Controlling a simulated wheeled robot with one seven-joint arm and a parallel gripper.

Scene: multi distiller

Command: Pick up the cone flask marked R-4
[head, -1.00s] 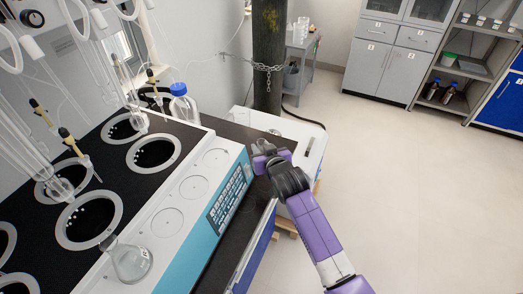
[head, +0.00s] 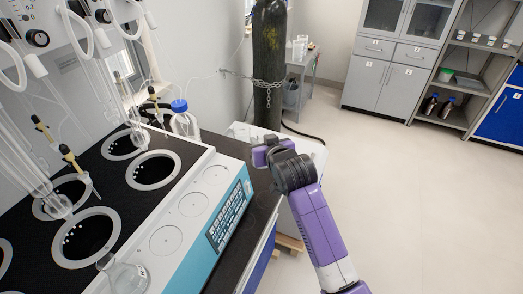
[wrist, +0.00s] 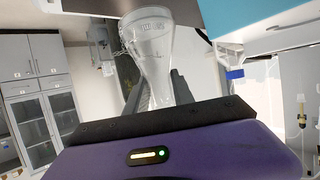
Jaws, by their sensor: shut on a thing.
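A clear cone flask (wrist: 148,40) stands between the grey fingers of my gripper (wrist: 158,90) in the wrist view, which looks upside down. The fingers are shut on its narrow neck, and its wide base is towards the top of that picture. I cannot read a mark on it. In the head view my gripper (head: 263,152) is beside the distiller's front right corner; its fingers and the held flask are hidden or too small to see. Another clear cone flask (head: 128,276) stands on the distiller's white front ledge, with a small mark too small to read.
The distiller (head: 205,190) with its black wells and glass tubes fills the left. A blue-capped bottle (head: 183,120) stands behind it. A chained dark gas cylinder (head: 268,60) rises at the back. The floor (head: 420,210) on the right is clear.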

